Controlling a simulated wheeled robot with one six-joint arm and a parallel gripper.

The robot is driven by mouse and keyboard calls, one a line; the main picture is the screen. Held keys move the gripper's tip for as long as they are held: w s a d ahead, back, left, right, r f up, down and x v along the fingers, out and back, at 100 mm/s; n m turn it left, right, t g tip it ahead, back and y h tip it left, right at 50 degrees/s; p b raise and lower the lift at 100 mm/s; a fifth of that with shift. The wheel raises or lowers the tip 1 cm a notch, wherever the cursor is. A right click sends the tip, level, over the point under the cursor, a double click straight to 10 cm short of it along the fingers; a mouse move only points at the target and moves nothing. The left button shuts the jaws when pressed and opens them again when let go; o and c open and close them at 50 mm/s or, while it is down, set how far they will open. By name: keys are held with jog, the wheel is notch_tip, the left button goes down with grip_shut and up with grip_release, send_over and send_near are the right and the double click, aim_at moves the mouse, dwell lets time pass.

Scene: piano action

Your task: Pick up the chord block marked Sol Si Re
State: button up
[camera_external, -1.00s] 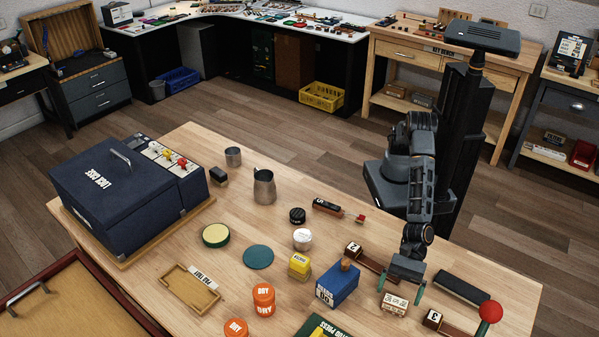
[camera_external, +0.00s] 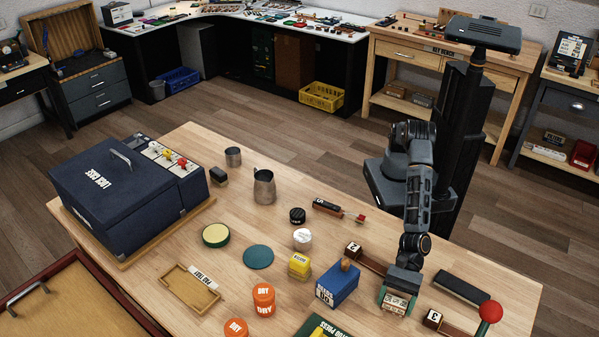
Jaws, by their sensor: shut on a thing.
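The cream chord block (camera_external: 395,303) stands on the table at the front right, its dark lettering too small to read for certain. My gripper (camera_external: 398,298) reaches down over it from behind, with teal fingers at its left and right sides. The gripper is shut on this block. The block appears to be still at table height, though the picture does not show clearly whether it touches the wood.
The blue box (camera_external: 337,286) with a wooden knob stands close to the left. A block marked 3 (camera_external: 433,318) is close to the right, near a red ball (camera_external: 490,312). A block marked 2 (camera_external: 353,250) and a black bar (camera_external: 462,287) lie behind.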

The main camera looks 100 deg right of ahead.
jog(key=shift+c, duration=1)
jog(key=shift+r, duration=0.1)
